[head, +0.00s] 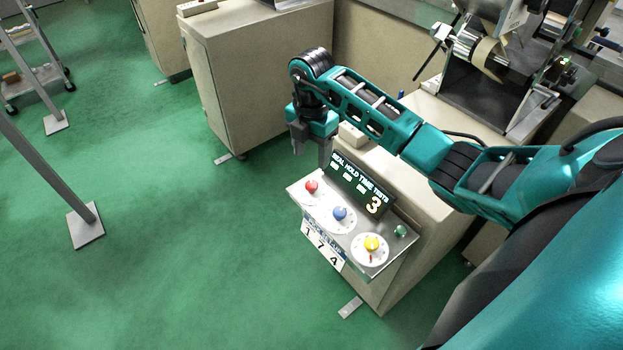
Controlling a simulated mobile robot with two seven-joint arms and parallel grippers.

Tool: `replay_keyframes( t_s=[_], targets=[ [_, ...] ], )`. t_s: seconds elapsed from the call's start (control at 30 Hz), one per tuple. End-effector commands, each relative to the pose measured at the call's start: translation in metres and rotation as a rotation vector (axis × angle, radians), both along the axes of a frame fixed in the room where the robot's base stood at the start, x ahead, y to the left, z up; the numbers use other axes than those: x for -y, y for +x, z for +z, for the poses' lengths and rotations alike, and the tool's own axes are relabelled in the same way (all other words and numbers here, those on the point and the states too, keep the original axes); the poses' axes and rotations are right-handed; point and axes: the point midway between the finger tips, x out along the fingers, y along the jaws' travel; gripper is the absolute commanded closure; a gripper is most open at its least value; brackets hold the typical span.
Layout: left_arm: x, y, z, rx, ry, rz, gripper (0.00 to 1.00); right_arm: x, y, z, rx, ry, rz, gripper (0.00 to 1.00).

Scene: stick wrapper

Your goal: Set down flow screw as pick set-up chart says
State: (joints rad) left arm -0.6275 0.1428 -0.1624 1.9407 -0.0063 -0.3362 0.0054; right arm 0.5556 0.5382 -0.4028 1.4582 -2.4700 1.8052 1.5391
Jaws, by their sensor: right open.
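A small sloped control panel (325,213) on the machine's side carries a red knob (311,187), a blue knob (340,213) and a yellow knob (371,243) on round white dials. I cannot read a label that tells which one is the flow screw. A white chart card (322,246) on the panel's front edge shows 1, 7 and 4. My right gripper (311,153) points down, open and empty, above and behind the red knob, apart from it. My left gripper is out of view.
A dark display (359,188) headed "SEAL HOLD TIME TESTS" shows a large 3 behind the knobs. A green button (401,231) sits at the panel's right end. Beige cabinets (255,75) stand behind. The green floor (150,220) to the left is mostly clear.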

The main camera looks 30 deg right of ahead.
Motion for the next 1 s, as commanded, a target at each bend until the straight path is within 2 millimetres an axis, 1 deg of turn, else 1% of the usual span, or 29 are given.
replay_keyframes(
  t_s=[0.03, 0.2, 0.3, 0.43, 0.6, 0.87, 0.9, 1.0],
  targets=[
    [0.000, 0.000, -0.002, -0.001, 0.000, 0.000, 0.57, 0.000, -0.001, -0.014, -0.006, 0.001, 0.000, 0.41],
    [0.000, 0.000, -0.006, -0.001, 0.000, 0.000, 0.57, -0.001, -0.001, -0.050, -0.004, 0.004, 0.001, 0.41],
    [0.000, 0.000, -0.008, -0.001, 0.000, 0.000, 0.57, -0.001, -0.001, -0.068, -0.003, 0.004, 0.001, 0.41],
    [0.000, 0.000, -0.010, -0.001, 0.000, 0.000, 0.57, -0.001, 0.000, -0.085, -0.001, 0.004, 0.001, 0.41],
    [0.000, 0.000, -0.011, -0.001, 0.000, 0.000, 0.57, -0.001, 0.000, -0.095, 0.000, 0.002, 0.003, 0.41],
    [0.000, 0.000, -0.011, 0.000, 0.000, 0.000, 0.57, -0.001, 0.000, -0.096, 0.001, 0.003, 0.003, 0.41],
    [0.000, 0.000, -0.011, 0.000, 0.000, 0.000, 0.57, -0.001, 0.000, -0.096, 0.001, 0.003, 0.004, 0.42],
    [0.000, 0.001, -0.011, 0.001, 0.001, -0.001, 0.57, -0.001, 0.000, -0.096, 0.001, 0.003, 0.004, 0.52]
  ],
)
